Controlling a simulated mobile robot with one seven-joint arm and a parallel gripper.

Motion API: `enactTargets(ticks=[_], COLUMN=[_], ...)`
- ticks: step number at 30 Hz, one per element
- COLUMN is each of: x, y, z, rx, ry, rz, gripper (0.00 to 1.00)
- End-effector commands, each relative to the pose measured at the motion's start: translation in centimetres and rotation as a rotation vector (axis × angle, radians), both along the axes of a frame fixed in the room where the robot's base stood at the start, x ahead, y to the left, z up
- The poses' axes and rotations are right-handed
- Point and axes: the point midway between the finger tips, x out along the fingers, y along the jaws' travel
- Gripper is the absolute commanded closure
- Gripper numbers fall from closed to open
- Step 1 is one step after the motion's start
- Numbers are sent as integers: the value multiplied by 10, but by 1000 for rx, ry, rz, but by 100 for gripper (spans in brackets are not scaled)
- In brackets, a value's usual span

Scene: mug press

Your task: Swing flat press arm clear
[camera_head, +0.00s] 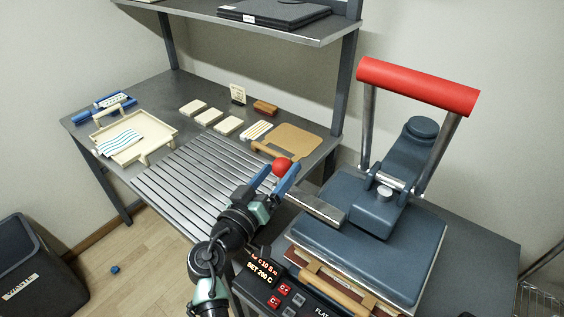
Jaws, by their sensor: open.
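The flat press stands at the right. Its blue-grey upper plate (365,248) lies over the lower part, and I cannot tell whether there is a gap between them. A tall red bar handle (418,86) rises above it on two metal rods. A flat grey bar (318,206) juts from the press's left side toward a red ball knob (282,166); the join is hidden by my gripper. My gripper (277,174) is open, its two blue fingers at either side of the red knob. I cannot tell whether they touch it.
A control panel (282,297) with a lit display sits at the press's front. Left of it are a slatted rack (195,182), a wooden tray (164,131) with a striped cloth, and several pale blocks. A dark shelf (240,29) hangs above. A waste bin (35,270) stands on the floor.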

Motion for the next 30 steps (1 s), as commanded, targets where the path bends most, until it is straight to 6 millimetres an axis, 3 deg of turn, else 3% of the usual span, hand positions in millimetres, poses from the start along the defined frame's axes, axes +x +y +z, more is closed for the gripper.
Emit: enactTargets(ticks=[6,17,30], x=[18,21,21], y=[-9,-11,-10], z=[0,0,0], rx=[0,0,0], ry=[0,0,0], rz=[-1,0,0], gripper=[18,18,97])
